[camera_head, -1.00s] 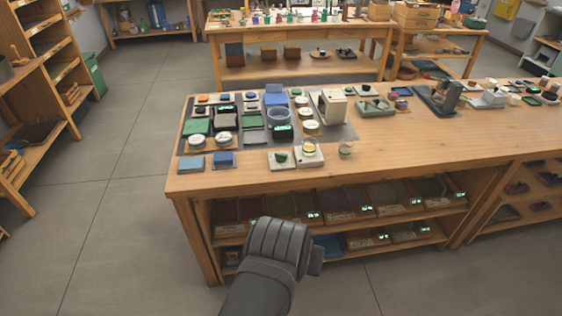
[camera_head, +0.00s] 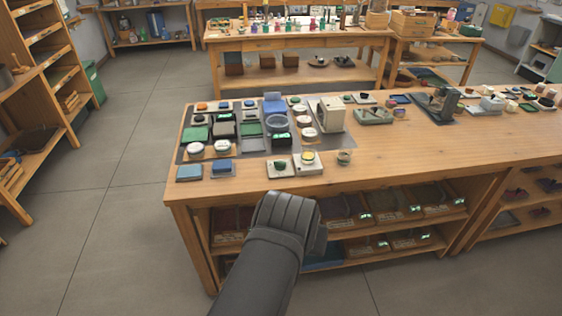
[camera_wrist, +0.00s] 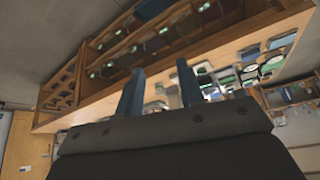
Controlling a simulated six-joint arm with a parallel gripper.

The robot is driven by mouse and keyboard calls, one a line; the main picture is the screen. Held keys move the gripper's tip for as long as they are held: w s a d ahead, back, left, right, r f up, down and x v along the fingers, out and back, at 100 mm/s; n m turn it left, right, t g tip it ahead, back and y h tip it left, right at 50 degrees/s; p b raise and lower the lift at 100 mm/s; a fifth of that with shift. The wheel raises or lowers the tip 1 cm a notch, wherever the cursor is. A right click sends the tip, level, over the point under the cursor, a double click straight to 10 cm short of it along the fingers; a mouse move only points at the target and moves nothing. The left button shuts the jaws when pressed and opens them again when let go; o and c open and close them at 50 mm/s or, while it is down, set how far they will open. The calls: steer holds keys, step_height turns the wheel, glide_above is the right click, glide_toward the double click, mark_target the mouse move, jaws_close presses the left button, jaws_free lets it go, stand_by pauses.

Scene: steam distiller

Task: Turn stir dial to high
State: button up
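I cannot tell which control is the stir dial; no label is readable. Near the bench's front edge in the head view are a pale block with a dark green knob (camera_head: 279,166) and a white block with a yellow round top (camera_head: 308,157). Several white round-topped pieces, one of them this white one (camera_head: 222,147), stand on the grey mat behind. My gripper (camera_head: 287,212) is below and in front of the bench edge, its fingers hidden there. In the wrist view my gripper (camera_wrist: 160,68) has two blue fingers apart with nothing between them, touching nothing.
The wooden bench (camera_head: 420,150) has shelves of dark trays (camera_head: 350,208) beneath. A blue-topped block (camera_head: 222,167) sits at its front left corner, and a tall white box (camera_head: 328,115) stands on the mat.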

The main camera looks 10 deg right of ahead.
steer(key=w+d+r+n+y, duration=0.1)
steer(key=w+d+r+n, duration=0.15)
steer(key=w, duration=0.35)
steer(key=w+d+r+n+y, duration=0.1)
steer(key=w+r+n, duration=0.1)
steer(key=w+r, duration=0.35)
steer(key=n+g+y, duration=0.3)
steer(key=n+y, duration=0.1)
steer(key=n, duration=0.8)
glide_above(280, 162)
steer(key=s+d, duration=0.3)
steer(key=d, duration=0.3)
step_height(280, 162, down, 12)
steer(key=x, duration=1.7)
steer(key=shift+s+d+f, duration=0.15)
steer(key=shift+d+f, duration=0.05)
steer(key=shift+c, duration=0.2)
jaws_close()
